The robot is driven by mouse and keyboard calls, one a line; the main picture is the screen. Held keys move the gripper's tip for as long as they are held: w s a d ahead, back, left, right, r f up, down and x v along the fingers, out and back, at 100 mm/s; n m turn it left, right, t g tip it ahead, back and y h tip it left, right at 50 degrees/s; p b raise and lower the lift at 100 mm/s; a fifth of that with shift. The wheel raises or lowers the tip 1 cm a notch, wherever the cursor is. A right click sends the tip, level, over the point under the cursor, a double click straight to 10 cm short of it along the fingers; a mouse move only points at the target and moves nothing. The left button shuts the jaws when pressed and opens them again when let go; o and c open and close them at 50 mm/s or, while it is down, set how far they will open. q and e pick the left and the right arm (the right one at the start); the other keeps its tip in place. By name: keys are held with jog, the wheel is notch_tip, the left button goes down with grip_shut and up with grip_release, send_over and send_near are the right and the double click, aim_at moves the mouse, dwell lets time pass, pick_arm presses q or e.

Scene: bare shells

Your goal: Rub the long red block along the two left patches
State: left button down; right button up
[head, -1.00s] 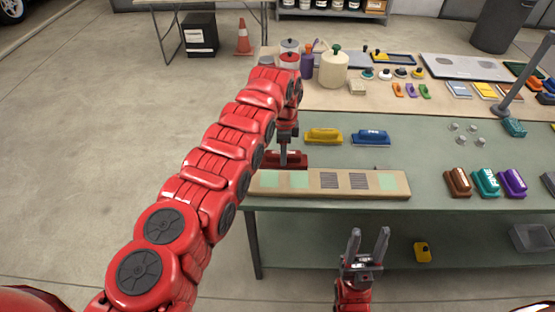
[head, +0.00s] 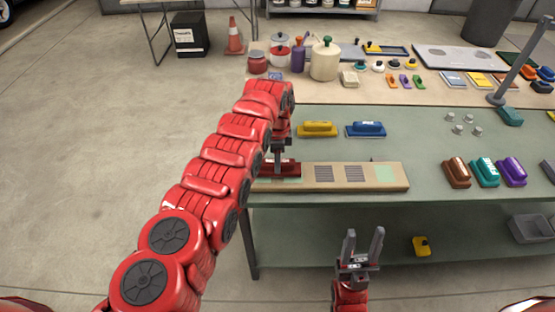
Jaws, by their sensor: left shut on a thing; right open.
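The long red block (head: 289,170) is at the left end of the tan board (head: 400,184), over the two left patches. A thin pale green strip of a left patch (head: 293,181) shows along its front edge; most of both patches is hidden. My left gripper (head: 279,162) is shut on the block from above. I cannot tell whether the block presses on the board. Two dark striped patches (head: 324,174) and (head: 354,174) and a green patch (head: 385,174) lie uncovered to the right. My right gripper (head: 361,247) is open and empty in front of the table.
A yellow block (head: 318,129) and a blue block (head: 366,129) lie behind the board. Brown (head: 456,172), teal (head: 485,172) and purple (head: 512,172) blocks stand to its right. A metal post (head: 525,68) rises at the right. Green tabletop (head: 415,135) is bare behind the board.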

pick_arm(q)
jog(key=shift+f+b, duration=0.55)
jog(key=shift+b, duration=0.1)
dwell(0.7)
dwell(1.1)
